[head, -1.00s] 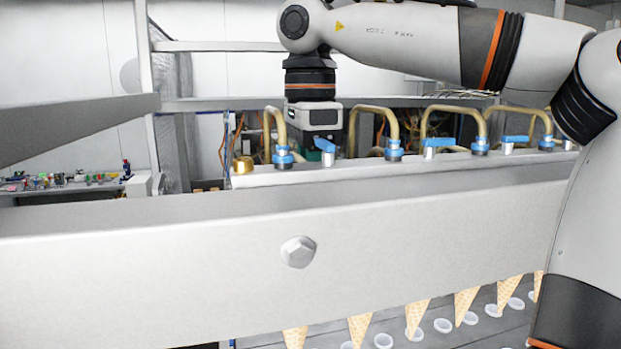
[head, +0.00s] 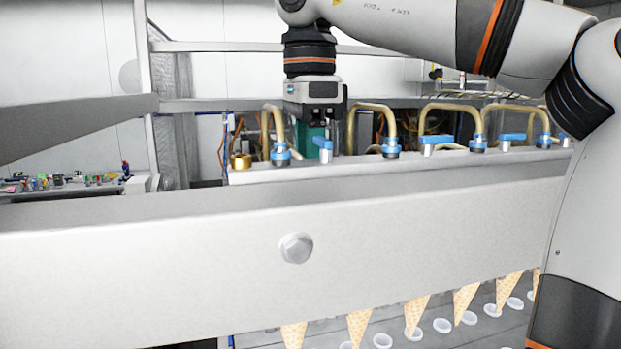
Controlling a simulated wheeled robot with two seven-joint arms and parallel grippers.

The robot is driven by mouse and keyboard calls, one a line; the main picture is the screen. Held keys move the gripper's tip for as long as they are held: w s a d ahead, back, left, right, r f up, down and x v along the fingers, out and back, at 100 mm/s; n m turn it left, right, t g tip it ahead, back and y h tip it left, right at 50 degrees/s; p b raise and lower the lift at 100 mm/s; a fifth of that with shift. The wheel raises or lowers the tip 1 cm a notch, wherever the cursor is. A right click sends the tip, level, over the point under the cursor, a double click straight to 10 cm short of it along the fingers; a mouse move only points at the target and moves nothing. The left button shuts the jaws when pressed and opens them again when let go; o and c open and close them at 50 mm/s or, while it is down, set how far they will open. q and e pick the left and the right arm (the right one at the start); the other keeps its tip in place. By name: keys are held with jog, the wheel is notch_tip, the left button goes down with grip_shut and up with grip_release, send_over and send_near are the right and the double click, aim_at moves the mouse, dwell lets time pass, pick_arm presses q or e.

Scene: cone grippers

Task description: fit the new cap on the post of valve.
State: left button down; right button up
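The finger gap is not clear. A teal block shape shows below its body; I cannot tell whether it is held. A short brass cylinder (head: 241,161) stands upright on the ledge's left end, left of the gripper and apart from it. A valve with a blue handle (head: 322,146) is just in front of the gripper. I cannot tell which part is the new cap or which valve post is bare. My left gripper is not in view.
Several bent brass pipes with blue collars (head: 391,148) rise from the ledge (head: 420,165). A pale beam with a bolt (head: 296,248) crosses the foreground. Cones (head: 414,312) and small clear cups (head: 442,325) are below. A side counter at left holds small coloured items.

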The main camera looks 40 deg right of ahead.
notch_tip(320, 180, up, 4)
jog(key=shift+w, duration=0.15)
jog(key=r+p, duration=0.1)
jog(key=r, duration=0.1)
jog(key=r+p, duration=0.2)
jog(key=r, duration=0.1)
jog(key=shift+s+a+r, duration=0.1)
jog(key=shift+s+r, duration=0.2)
jog(key=shift+w+f, duration=0.1)
